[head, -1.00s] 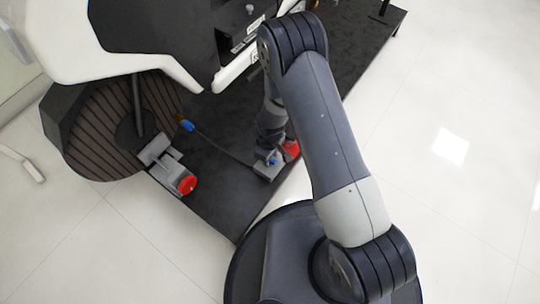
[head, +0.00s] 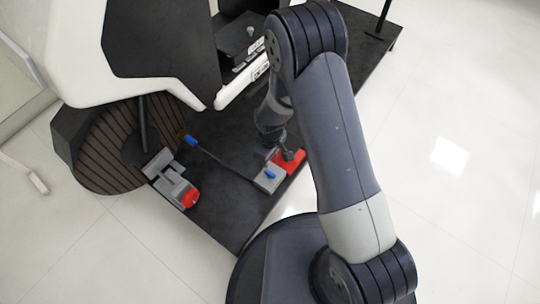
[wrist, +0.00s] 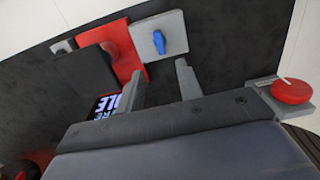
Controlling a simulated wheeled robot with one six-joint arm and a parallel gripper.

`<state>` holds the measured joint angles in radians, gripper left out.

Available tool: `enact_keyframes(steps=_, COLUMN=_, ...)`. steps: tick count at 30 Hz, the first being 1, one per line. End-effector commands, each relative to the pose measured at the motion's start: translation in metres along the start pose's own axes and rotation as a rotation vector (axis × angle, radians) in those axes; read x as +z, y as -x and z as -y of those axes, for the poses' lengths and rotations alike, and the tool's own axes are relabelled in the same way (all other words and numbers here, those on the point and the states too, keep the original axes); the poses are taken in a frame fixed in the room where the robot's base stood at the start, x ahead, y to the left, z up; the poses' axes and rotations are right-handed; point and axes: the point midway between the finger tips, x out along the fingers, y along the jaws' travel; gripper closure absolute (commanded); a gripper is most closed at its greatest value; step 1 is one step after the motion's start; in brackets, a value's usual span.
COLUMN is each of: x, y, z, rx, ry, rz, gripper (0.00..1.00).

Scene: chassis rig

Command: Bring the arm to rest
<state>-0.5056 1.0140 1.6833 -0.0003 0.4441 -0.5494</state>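My arm reaches from the lower right of the head view up to an elbow, then down to my gripper (head: 284,152) just over the dark platform (head: 225,215). In the wrist view my gripper (wrist: 162,84) has its two grey fingers apart with nothing seen between them. Just beyond the fingers are a red block (wrist: 125,55) and a grey plate with a blue handle (wrist: 160,45). In the head view the gripper partly hides the red block (head: 292,162); whether it touches the block I cannot tell.
A grey fixture with a red knob (head: 188,198) stands on the platform's left; the red knob (wrist: 292,91) also shows at right in the wrist view. A thin rod (head: 215,160) runs to the grey plate (head: 268,180). A white-edged body overhangs behind. Floor at right is clear.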

Motion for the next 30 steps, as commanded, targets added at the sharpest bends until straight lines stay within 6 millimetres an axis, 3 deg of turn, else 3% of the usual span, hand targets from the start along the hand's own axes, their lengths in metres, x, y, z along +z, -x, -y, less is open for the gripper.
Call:
enact_keyframes(steps=7, x=0.000, y=-0.016, z=0.000, rx=-0.001, ry=0.000, rz=0.001, gripper=0.65)
enact_keyframes(steps=21, x=0.001, y=-0.099, z=0.000, rx=-0.001, ry=-0.001, rz=0.002, gripper=0.65)
enact_keyframes(steps=26, x=0.000, y=-0.112, z=0.000, rx=0.000, ry=-0.001, rz=0.000, gripper=0.65)
enact_keyframes(steps=30, x=0.000, y=-0.108, z=0.000, rx=0.000, ry=-0.027, rz=0.000, gripper=0.65)
